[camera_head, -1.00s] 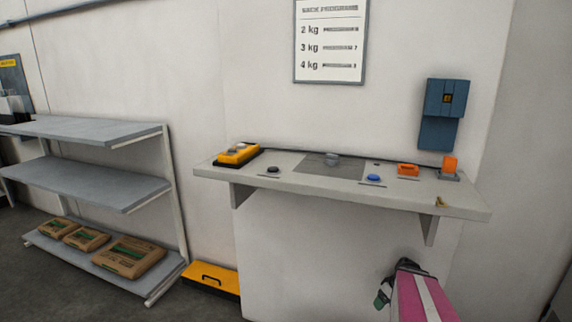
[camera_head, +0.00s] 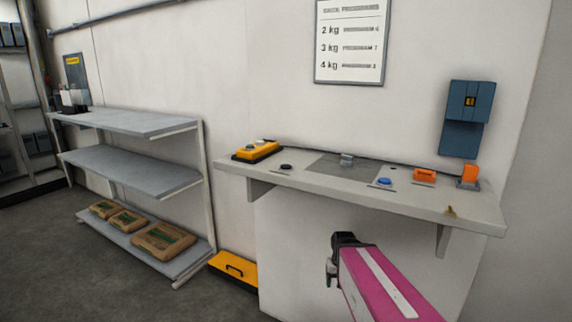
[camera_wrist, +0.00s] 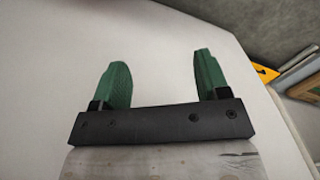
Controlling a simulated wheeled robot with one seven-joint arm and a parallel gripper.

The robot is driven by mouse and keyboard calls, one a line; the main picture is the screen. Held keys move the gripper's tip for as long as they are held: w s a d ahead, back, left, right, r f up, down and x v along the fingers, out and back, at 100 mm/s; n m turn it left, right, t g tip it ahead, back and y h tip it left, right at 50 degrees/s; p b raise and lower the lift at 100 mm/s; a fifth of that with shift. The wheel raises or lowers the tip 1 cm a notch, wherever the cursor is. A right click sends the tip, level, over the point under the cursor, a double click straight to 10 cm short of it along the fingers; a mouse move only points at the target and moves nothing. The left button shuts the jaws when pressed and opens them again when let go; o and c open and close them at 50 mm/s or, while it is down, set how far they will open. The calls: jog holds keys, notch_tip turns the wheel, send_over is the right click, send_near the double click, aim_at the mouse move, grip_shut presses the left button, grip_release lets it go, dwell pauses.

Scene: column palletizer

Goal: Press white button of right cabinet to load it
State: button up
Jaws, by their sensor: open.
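My gripper (camera_head: 330,270) hangs below and in front of the wall counter (camera_head: 440,205) in the head view, apart from it. In the wrist view my gripper (camera_wrist: 160,85) has its two green fingers spread wide with nothing between them, facing a pale surface. No cabinet with a white button can be made out clearly. A yellow control box (camera_head: 257,150) with small knobs sits at the counter's left end; their colours are too small to be sure of. A black button (camera_head: 286,167) and a blue button (camera_head: 384,181) are on the counter.
An orange block (camera_head: 424,175) and an orange device (camera_head: 468,174) stand on the counter's right. A blue wall box (camera_head: 466,118) hangs above. A grey shelf (camera_head: 130,180) with several brown sacks stands left. A yellow case (camera_head: 233,269) lies on the floor. The floor in front is clear.

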jog(key=shift+a, duration=0.1)
grip_shut()
dwell(1.7)
